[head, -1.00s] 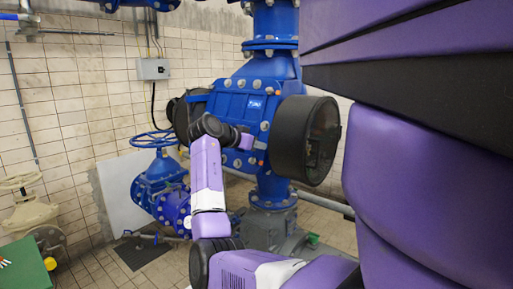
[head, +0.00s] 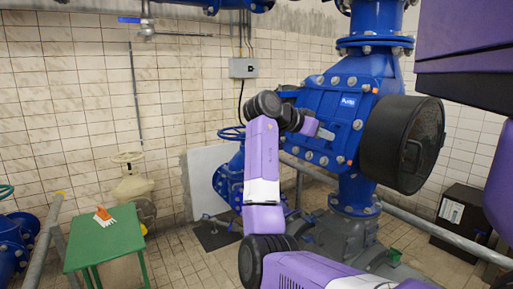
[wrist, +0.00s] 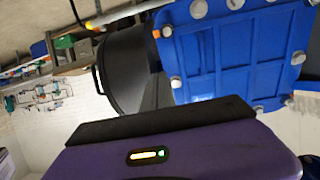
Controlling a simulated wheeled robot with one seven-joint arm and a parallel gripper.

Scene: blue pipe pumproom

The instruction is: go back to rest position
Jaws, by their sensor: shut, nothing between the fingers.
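My gripper (head: 322,132) is at the end of my raised arm in the head view, small and seen from behind. It is shut with nothing held. It appears in front of the large blue valve body (head: 335,105); I cannot tell the gap between them. My forearm stands upright with the wrist bent to the right. In the wrist view no fingers show; a purple and black part of mine with a small lit strip fills the lower part, and the blue valve body (wrist: 240,50) is above it.
A black round housing (head: 400,145) sticks out right of the valve. A green table (head: 105,238) with an orange-handled item (head: 103,216) stands at the left. A grey rail (head: 435,232) runs low at right. Floor shows between table and valve.

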